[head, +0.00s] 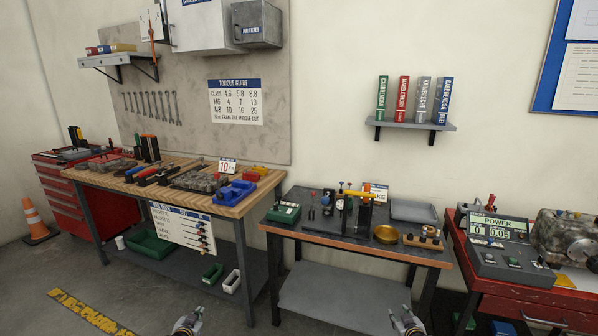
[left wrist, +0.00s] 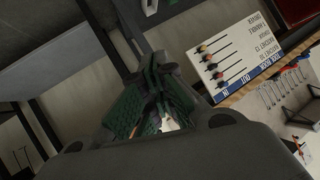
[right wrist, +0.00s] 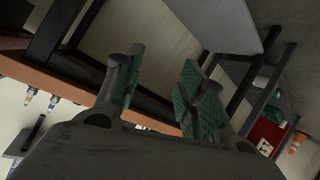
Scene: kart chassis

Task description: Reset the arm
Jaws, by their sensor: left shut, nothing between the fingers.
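My left gripper (head: 187,325) shows at the bottom edge of the head view, in front of the benches and apart from them. In the left wrist view its green-padded fingers (left wrist: 155,95) are together with nothing between them. My right gripper (head: 406,322) is also at the bottom edge of the head view, further right, in front of the small bench. In the right wrist view its green-padded fingers (right wrist: 160,90) stand apart with an empty gap. Neither gripper touches anything that I can see.
A lower bench (head: 412,256) with a gold bowl (head: 387,234) is in the middle. A red cart (head: 480,288) with a power unit is at right. An orange cone (head: 36,222) stands far left.

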